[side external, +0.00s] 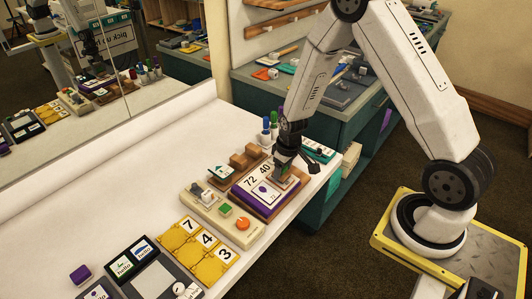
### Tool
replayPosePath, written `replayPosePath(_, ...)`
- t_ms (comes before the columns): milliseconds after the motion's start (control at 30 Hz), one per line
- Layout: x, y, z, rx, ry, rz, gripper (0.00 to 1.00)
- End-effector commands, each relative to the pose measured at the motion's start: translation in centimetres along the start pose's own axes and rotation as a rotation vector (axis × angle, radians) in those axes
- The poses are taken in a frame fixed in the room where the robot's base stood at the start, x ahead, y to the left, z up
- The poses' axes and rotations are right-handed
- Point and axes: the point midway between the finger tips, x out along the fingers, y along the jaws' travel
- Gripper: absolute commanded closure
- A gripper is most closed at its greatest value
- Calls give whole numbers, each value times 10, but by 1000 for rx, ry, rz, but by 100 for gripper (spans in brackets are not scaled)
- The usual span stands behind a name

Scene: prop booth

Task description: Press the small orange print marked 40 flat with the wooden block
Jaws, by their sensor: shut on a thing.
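I cannot tell if the block touches what is below. White cards marked 72 (251,181) and 40 (265,168) lie on the board, beside a white card with a purple picture (262,190). I cannot make out a small orange print; it may be hidden under the gripper.
Brown blocks (238,161) stand on a wooden tray behind the board. A beige panel with an orange disc (242,223) lies in front-left. Yellow number tiles (206,261) lie nearer. Upright markers (266,127) stand behind my gripper. The white table (110,190) is clear at left; a mirror backs it.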

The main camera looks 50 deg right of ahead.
Motion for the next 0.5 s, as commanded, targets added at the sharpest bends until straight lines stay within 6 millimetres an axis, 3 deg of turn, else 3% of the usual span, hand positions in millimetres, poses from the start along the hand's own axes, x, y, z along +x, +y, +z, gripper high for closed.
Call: replayPosePath(500,-30,0,0,-1,1,1,83)
